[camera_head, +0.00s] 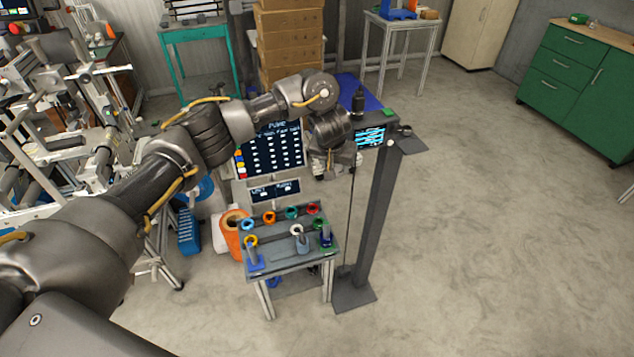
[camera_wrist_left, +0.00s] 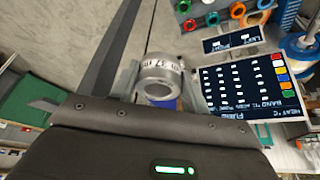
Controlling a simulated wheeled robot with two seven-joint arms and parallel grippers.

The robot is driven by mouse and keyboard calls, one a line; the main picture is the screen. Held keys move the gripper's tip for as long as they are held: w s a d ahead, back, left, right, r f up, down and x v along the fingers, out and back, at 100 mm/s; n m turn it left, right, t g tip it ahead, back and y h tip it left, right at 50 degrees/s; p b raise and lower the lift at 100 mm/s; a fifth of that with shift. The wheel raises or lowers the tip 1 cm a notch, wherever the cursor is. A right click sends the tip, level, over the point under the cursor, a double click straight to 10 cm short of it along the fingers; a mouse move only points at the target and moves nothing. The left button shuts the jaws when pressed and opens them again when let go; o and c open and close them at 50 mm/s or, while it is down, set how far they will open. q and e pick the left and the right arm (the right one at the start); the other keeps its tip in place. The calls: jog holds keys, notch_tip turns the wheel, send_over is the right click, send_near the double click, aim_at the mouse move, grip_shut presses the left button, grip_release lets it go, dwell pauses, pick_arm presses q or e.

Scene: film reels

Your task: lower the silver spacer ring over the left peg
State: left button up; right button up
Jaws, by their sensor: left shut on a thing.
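The silver spacer ring (camera_wrist_left: 160,77) carries a white band with dark printed marks. My left gripper (camera_wrist_left: 159,84) is shut on it, with a grey finger on each side. In the head view my left gripper (camera_head: 335,166) hangs beside the dark post, above and right of the peg table; the ring is too small to make out clearly there. My right gripper is not in view.
Open floor lies to the right.

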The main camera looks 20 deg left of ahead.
pick_arm(q)
jog(key=s+r+m, duration=0.1)
jog(key=s+r+m+h, duration=0.1)
jog(key=r, duration=0.1)
jog(key=s+r+m, duration=0.1)
jog(key=s+r, duration=0.1)
jog(key=shift+d+r+m, duration=0.1)
jog(key=shift+r+m, duration=0.05)
jog(key=shift+m, duration=0.15)
jog(key=s+a+f+m+h+b, duration=0.1)
jog(key=s+f+m+b, duration=0.1)
jog(key=s, duration=0.4)
jog(key=s+a+f+m+g+h+b, duration=0.1)
jog(key=s+a+f+m+b, duration=0.1)
jog(key=s, duration=0.4)
jog(key=s+a+f+m+b, duration=0.2)
jog(key=s+f+m+b, duration=0.1)
jog(key=s, duration=0.3)
jog(key=shift+s+a+f+g+h+b, duration=0.25)
jog(key=shift+s+f+g+h+b, duration=0.05)
jog(key=shift+g+h+b, duration=0.1)
